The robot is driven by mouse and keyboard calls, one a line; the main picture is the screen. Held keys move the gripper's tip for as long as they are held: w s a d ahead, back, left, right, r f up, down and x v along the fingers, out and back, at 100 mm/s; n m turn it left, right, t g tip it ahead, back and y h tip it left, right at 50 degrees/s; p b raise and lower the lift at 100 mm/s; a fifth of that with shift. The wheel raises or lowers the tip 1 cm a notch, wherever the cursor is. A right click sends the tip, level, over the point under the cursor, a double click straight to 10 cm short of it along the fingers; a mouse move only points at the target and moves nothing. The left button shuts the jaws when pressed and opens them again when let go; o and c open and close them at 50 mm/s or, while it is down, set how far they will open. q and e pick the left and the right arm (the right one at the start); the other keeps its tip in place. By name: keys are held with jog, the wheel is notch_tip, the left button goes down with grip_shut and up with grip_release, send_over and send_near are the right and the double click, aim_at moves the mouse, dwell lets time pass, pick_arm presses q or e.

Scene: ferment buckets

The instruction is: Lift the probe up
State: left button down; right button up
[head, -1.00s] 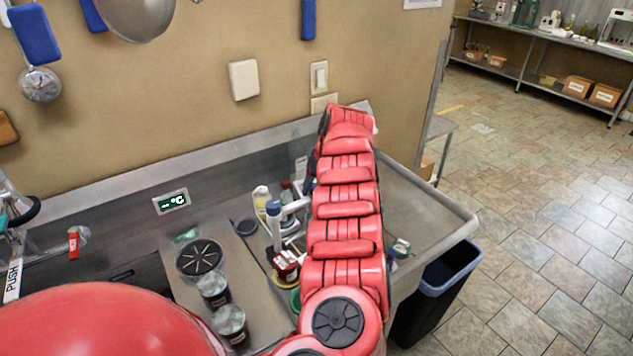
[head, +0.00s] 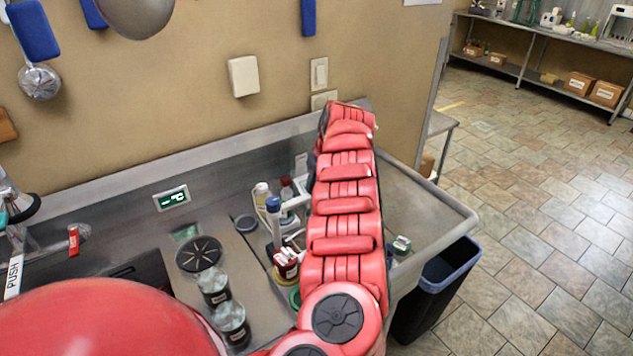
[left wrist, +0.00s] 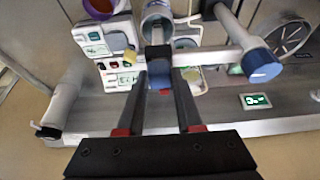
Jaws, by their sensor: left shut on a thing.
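My left gripper (left wrist: 159,100) is shut on a small grey-blue piece (left wrist: 159,72), which looks like the top of the probe. This piece sits at the end of a pale horizontal arm (left wrist: 205,54) of a stand. The stand's post has a blue cap (left wrist: 262,66), also seen in the head view (head: 273,204). In the wrist view a round, open vessel (left wrist: 158,22) lies just beyond the held piece. The probe's lower part cannot be made out. In the head view my red arm hides the gripper. My right gripper is not in view.
Several bottles and labelled jars crowd the stand, including a jar with a red label (head: 286,262). Two dark-based jars (head: 232,322) stand at left. A green display (head: 172,198) is on the back panel. A bin (head: 435,285) stands at the counter's right.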

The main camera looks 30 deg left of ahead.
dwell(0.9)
pick_arm(q)
jog(key=shift+a, duration=0.1)
notch_tip(320, 180, up, 2)
jog(key=b, duration=0.3)
jog(key=shift+b, duration=0.3)
notch_tip(320, 180, up, 4)
jog(key=shift+f, duration=0.1)
jog(key=shift+w, duration=0.15)
jog(key=c, duration=1)
grip_release()
jog(key=o, duration=0.4)
jog(key=shift+r, duration=0.2)
jog(key=shift+o, duration=0.2)
